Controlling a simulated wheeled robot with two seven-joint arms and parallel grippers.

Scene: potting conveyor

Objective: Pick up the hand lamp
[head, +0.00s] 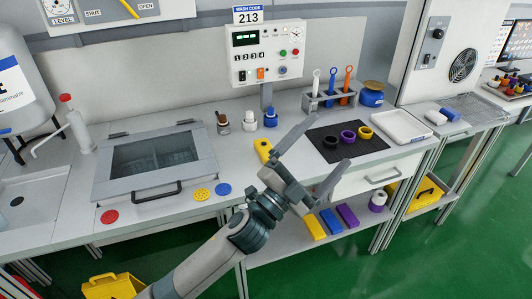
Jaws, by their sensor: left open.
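A small yellow object with a dark spot (262,146) lies on the bench, below the colored-cap bottles. It may be the hand lamp, but it is too small and too covered to be sure. My left gripper (331,142) is open, with its two fingers spread wide and pointing up and right. No object shows held between them. The upper finger passes just right of the yellow object in the picture, and the gripper hides part of it. I cannot tell whether they touch. My right gripper is not in view.
A dark mat (338,155) holds black, purple and yellow rings. A white tray (402,126) lies right of it. A rack (328,101) with upright tools stands behind. A lidded basin (155,164) is at left. The control box (268,53) rises on a post behind the bottles.

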